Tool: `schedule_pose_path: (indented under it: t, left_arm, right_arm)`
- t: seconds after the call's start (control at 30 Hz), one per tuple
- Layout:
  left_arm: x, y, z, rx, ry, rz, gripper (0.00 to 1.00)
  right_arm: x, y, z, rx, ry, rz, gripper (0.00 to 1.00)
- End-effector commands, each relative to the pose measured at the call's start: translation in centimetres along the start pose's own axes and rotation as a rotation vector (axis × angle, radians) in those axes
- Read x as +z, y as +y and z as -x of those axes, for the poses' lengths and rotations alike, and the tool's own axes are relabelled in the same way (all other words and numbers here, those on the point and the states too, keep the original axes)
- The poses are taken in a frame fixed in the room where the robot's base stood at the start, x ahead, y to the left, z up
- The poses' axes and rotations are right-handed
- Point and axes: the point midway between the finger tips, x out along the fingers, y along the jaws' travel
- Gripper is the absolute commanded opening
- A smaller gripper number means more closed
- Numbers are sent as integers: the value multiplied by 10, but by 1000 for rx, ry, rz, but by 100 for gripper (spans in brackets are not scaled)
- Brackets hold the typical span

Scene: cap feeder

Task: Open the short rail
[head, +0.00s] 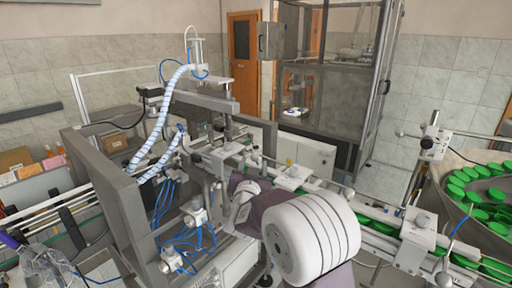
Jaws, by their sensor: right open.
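A cap conveyor (372,222) carries green caps in a line from the right toward the middle of the machine. Metal guide rails (325,187) with white clamp blocks run along it. I cannot tell which of them is the short rail, or whether it is open or closed. My right gripper (241,208) is in the middle of the view, beside the near side of the machine's central mechanism, below the rails. It is open, and I see nothing between its fingers. My own arm hides part of the conveyor behind it. My left gripper is not in view.
A grey machine frame (122,205) with blue hoses stands at the left. A round bowl (443,200) of green caps (480,190) is at the right. A glass-sided cabinet (325,85) stands behind. Clear plastic items (42,265) lie at the lower left.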

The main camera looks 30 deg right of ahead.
Motion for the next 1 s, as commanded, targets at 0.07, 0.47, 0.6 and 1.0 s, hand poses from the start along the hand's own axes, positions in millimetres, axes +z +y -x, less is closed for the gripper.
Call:
schedule_pose_path:
  t: [0.07, 0.47, 0.6, 1.0]
  left_arm:
    - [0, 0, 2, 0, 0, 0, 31]
    - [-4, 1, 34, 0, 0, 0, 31]
    - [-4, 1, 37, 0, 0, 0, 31]
    - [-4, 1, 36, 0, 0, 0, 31]
  right_arm:
    - [0, 0, -4, 0, -2, 1, 50]
    - [-1, -1, -78, -1, -5, 1, 50]
    - [1, -1, -89, -3, -5, 0, 50]
    - [3, -1, -90, -4, -5, 0, 8]
